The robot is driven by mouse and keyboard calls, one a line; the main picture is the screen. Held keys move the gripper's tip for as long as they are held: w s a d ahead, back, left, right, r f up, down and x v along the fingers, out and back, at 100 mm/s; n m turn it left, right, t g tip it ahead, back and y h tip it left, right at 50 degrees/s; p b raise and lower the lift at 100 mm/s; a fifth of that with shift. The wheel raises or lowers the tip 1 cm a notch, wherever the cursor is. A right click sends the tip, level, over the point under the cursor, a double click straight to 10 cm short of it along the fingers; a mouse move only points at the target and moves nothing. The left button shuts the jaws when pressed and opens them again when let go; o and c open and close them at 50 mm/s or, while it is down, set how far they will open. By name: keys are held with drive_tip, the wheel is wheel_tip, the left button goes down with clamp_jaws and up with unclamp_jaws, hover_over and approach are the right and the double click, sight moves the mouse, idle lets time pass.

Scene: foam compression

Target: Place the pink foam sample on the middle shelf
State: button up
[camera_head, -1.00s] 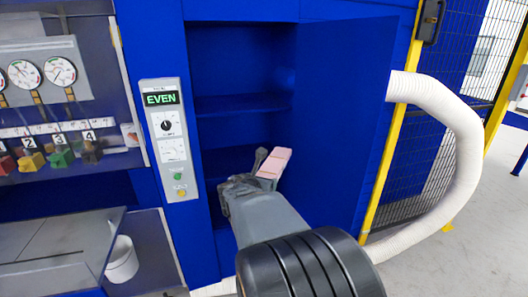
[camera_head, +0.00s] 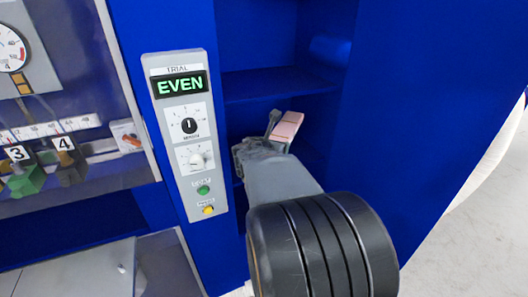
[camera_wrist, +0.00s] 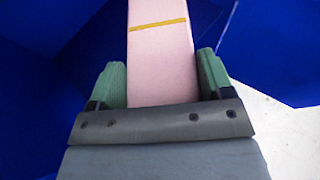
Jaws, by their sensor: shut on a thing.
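The pink foam sample (camera_head: 287,127) is held at the tip of my gripper (camera_head: 275,132), in front of the open blue cabinet. In the wrist view the foam (camera_wrist: 160,62) is a long pink block with a yellow line across it, between two green finger pads of my gripper (camera_wrist: 160,85). The gripper is shut on it. A blue shelf (camera_head: 275,88) lies just above and behind the foam. My arm hides the lower part of the cabinet, so I cannot tell whether the foam touches a shelf.
A grey control panel (camera_head: 186,130) reading EVEN stands left of the opening. A blue door or side wall (camera_head: 420,110) stands on the right. Coloured numbered blocks (camera_head: 27,178) sit behind glass at left. Bare floor (camera_head: 470,240) shows at lower right.

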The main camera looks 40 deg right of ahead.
drive_tip(key=w+d+f, duration=0.1)
drive_tip(key=w+d, duration=0.1)
drive_tip(key=w+d+f, duration=0.1)
drive_tip(key=w, duration=0.1)
drive_tip(key=w+d+f, duration=0.2)
drive_tip(key=shift+d, duration=0.3)
drive_tip(key=w+d+f, duration=0.1)
drive_tip(key=w+d+f+b, duration=0.1)
drive_tip(key=f, duration=0.1)
drive_tip(key=w+f, duration=0.1)
drive_tip(key=f, duration=0.1)
drive_tip(key=shift+w+d, duration=0.25)
drive_tip(key=shift+d, duration=0.15)
drive_tip(key=shift+w+d+f+b, duration=0.1)
drive_tip(key=shift+w+f+b, duration=0.05)
drive_tip(key=shift+f+b, duration=0.5)
drive_tip(key=shift+f, duration=1.3)
drive_tip(key=shift+f+b, duration=0.1)
drive_tip(key=shift+b, duration=0.2)
drive_tip(key=o, duration=1)
drive_tip(key=shift+c, duration=0.2)
